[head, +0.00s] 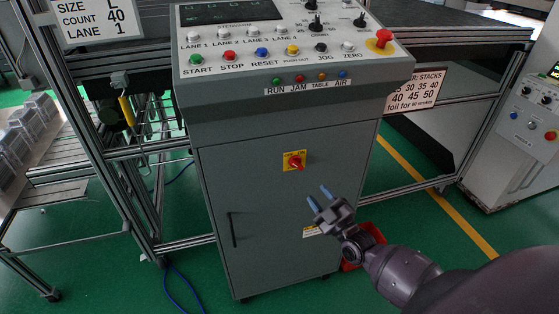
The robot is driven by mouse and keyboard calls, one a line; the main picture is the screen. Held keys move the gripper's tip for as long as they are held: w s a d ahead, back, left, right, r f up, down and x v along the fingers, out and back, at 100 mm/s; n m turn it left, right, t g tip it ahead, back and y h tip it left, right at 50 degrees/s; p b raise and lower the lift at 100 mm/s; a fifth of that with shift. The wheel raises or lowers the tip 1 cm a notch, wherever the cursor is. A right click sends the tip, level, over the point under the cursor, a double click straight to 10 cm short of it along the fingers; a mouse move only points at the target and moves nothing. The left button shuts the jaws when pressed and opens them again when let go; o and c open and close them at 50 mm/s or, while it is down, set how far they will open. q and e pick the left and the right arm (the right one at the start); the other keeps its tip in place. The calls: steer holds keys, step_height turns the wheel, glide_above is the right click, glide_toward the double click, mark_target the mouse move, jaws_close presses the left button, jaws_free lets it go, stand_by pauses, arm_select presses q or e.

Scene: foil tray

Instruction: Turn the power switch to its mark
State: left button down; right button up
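The power switch (294,161) is a red rotary knob on a yellow square plate, on the upper front of the grey cabinet (258,200). The knob looks tilted, and small lettering sits at the plate's top edge; its other marks are too small to read. My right gripper (319,196) is below and right of the switch, in front of the cabinet and apart from the knob. Its two bluish fingers are spread with nothing between them. My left gripper is not in view.
Above the cabinet is a sloping control panel (290,85) with coloured buttons, dark knobs and a red emergency button (381,40). A vertical door handle (233,230) is on the cabinet's left. A red object (352,262) lies behind my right wrist. Metal frames flank the cabinet.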

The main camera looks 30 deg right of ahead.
mark_target(299, 168)
steer(key=shift+n, duration=0.3)
steer(key=x, duration=1)
steer(key=shift+s+r, duration=0.1)
steer(key=shift+r, duration=0.3)
jaws_close()
